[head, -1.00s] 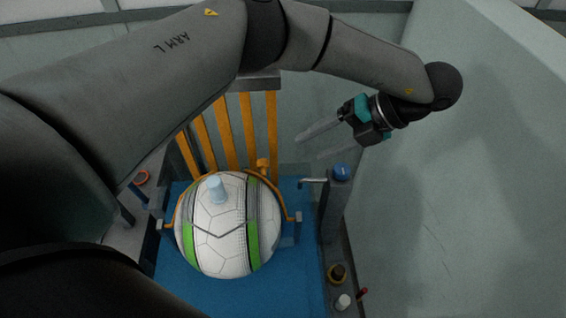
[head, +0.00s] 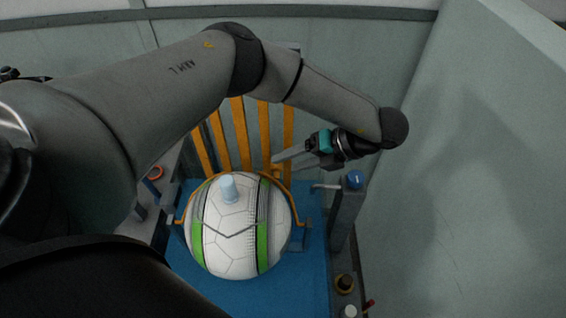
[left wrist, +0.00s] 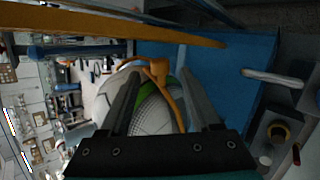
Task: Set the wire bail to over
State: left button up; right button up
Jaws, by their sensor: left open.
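The wire bail (head: 292,212) is an orange wire with a knob. It is pivoted at the sides of a white ball (head: 222,240) with green stripes and lies back behind the ball. In the left wrist view the bail's knob (left wrist: 158,69) shows between my finger lines, and the wire runs down past the ball. My left gripper (head: 274,163) is open and empty, with its fingertips near the knob at the ball's back right. The fingers partly hide the knob in the head view, and I cannot tell whether they touch it. My right gripper is not in view.
The ball sits on a blue base (head: 305,270) with a pale blue plug (head: 228,188) on top. Orange slats (head: 241,135) stand behind. A post with a blue cap (head: 355,180) and a metal lever (head: 325,186) stands at right. Small knobs (head: 345,283) are at front right.

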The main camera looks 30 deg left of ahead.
aim_at(281, 166)
pick_arm(q)
jog(key=shift+x, duration=1.55)
grip_shut()
